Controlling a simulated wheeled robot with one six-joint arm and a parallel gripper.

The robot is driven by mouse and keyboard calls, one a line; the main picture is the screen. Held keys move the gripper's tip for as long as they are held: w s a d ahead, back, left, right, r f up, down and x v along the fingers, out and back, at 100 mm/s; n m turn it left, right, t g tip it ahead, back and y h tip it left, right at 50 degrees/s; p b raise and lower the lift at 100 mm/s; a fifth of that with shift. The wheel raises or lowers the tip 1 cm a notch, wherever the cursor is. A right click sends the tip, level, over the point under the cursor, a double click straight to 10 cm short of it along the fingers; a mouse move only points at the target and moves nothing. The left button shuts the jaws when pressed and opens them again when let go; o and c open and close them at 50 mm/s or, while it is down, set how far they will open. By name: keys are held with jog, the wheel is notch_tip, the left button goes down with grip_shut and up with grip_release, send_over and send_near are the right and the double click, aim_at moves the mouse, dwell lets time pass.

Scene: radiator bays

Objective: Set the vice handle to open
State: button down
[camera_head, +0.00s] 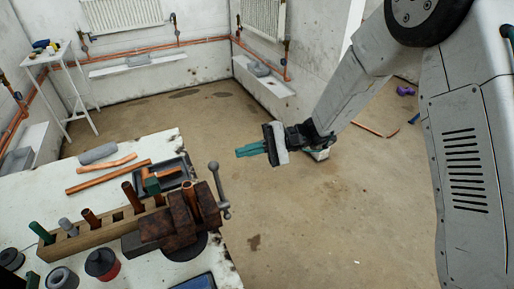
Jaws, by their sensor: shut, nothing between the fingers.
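The vice (167,225) is dark, rusty brown and stands on a round base at the right edge of the white workbench (62,190). Its handle (219,188) is a grey metal bar with ball ends on the vice's right side, standing nearly upright with a slight tilt in the picture. My gripper (240,152) has teal fingers, shut and empty, pointing left. It is up and to the right of the handle in the picture, apart from it. The exact depth between them is hard to tell.
A wooden rack (95,235) with copper pipes and tools stands left of the vice. A dark tray (172,172) lies behind it. A blue item (197,282) lies at the bench's front edge. The floor (300,225) right of the bench is mostly clear.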

aim_at(219, 192)
jog(key=s+a+r, duration=0.1)
jog(key=s+a, duration=0.3)
jog(key=s, duration=0.1)
